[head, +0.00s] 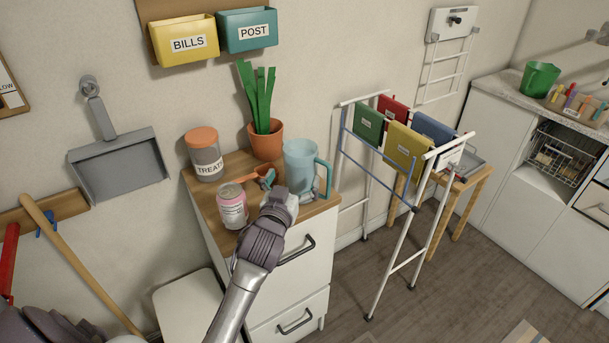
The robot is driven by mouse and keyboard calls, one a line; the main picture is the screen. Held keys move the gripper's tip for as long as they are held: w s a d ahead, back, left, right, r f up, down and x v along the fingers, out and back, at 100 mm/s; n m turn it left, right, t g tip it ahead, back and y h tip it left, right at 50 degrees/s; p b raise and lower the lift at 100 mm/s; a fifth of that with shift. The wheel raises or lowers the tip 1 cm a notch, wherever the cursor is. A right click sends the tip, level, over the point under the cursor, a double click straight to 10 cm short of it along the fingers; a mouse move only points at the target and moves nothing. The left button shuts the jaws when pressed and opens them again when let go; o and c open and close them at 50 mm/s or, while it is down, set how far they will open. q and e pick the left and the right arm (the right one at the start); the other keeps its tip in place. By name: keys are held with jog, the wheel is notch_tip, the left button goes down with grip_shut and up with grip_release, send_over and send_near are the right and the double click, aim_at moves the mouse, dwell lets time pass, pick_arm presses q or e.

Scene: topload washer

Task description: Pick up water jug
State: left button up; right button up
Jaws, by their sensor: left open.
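The water jug (300,160) is a light blue, see-through pitcher with a handle on its right side. It stands upright at the right end of the wooden top of a white cabinet. My left gripper (291,187) is open at the near side of the jug, low by its base. The wrist hides part of the gripper and the lower front of the jug, so I cannot tell whether the fingers touch it. My right gripper is not in view.
A drying rack (398,262) with hanging cloths stands close on the right.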

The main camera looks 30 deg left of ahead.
aim_at(305, 155)
pick_arm(q)
jog(key=shift+p+x, duration=0.55)
jog(key=shift+x, duration=2.4)
jog(key=c, duration=1.1)
